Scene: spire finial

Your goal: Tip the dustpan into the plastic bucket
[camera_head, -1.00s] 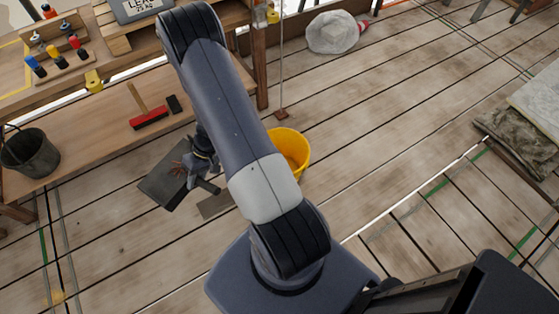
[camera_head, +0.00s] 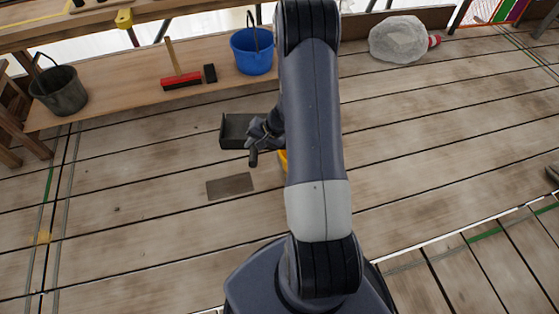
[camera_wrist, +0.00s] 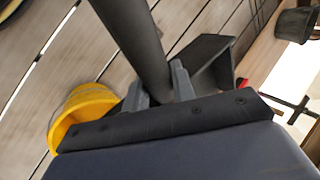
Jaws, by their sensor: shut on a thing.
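My gripper (camera_head: 264,134) is shut on the handle of the dark dustpan (camera_head: 236,130), held above the floor. In the wrist view the thick dark handle (camera_wrist: 138,40) runs between the fingers, and part of the pan (camera_wrist: 212,62) shows beyond. I cannot tell what lies in the pan. A blue bucket (camera_head: 252,54) stands on the bench at the back. Both look plastic. The pan is not over either bucket.
A dark metal-looking bucket (camera_head: 60,92) and a red brush (camera_head: 182,80) are on the bench (camera_head: 130,95). A flat dark rectangle (camera_head: 230,186) is on the floor. A whitish bag (camera_head: 398,40) lies at the back right.

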